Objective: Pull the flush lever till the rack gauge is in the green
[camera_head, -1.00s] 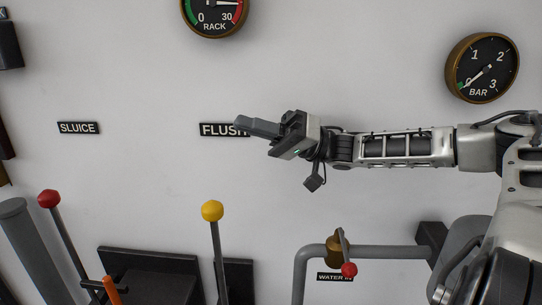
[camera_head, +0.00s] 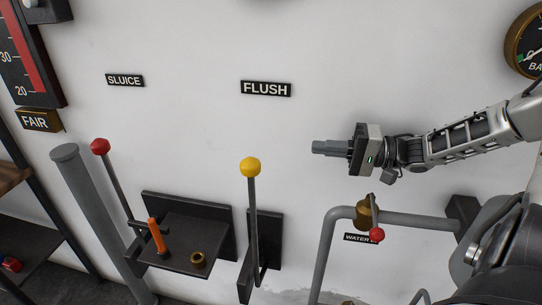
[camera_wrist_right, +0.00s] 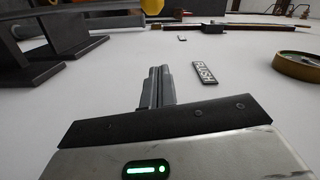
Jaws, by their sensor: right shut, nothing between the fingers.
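The flush lever is an upright grey rod with a yellow knob (camera_head: 250,167), below the FLUSH label (camera_head: 266,88) in the head view. My right gripper (camera_head: 316,147) is shut and empty, pointing left, to the right of the knob and slightly higher in the picture, apart from it. In the right wrist view its closed fingers (camera_wrist_right: 158,86) point along the wall, and part of the yellow knob (camera_wrist_right: 152,2) shows at the top edge. A brass-rimmed dial (camera_wrist_right: 298,66) at the right there is probably the rack gauge, too slanted to read. My left gripper is not in view.
The red-knobbed sluice lever (camera_head: 100,146) stands to the left, beside a dark shelf (camera_head: 205,233) with an orange handle (camera_head: 156,235). A grey water pipe with a red-knobbed valve (camera_head: 376,234) runs below my right gripper. The wall around the FLUSH label is clear.

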